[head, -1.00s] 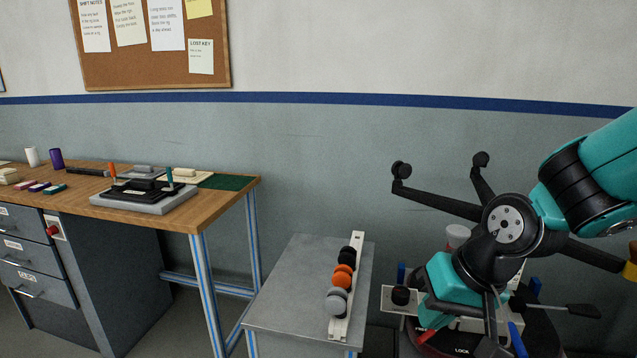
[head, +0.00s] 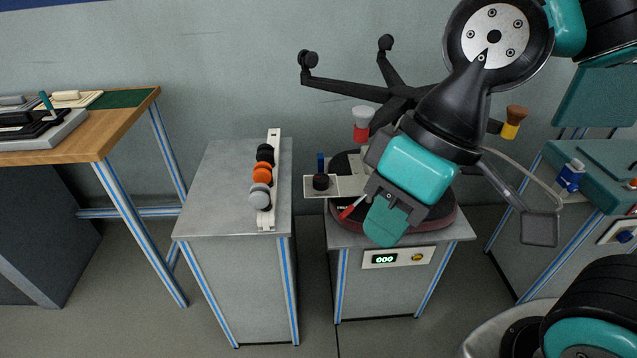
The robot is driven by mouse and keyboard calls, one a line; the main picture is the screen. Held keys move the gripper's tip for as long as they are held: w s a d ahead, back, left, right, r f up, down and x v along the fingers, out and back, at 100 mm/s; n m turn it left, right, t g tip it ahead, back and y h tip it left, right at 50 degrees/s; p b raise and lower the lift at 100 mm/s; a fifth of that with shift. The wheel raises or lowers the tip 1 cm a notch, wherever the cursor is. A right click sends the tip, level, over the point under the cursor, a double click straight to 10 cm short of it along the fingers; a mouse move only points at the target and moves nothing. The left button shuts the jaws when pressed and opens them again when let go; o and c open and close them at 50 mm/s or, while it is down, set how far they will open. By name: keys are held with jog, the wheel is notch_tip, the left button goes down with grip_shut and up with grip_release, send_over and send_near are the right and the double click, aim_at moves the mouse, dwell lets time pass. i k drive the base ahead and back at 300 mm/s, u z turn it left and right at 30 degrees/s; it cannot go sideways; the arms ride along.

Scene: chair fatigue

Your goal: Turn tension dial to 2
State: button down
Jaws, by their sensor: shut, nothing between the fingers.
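My gripper (head: 385,222) is shut and empty, pointing down over the front of the stand, to the right of and nearer than the knob. The arm and gripper hide much of the chair part on the stand. A red-tipped lever (head: 351,208) shows just left of the gripper.
The stand has a display reading 000 (head: 384,259) and a yellow button (head: 417,258). An upturned black chair base (head: 345,88) is behind. A grey side table (head: 225,190) holds a rack of black, orange and grey wheels (head: 262,174). Floor gap lies between the tables.

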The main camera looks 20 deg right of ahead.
aim_at(321, 181)
jog(key=k, duration=0.6)
jog(key=u, duration=0.55)
jog(key=i, duration=1.35)
jog(key=z, duration=0.45)
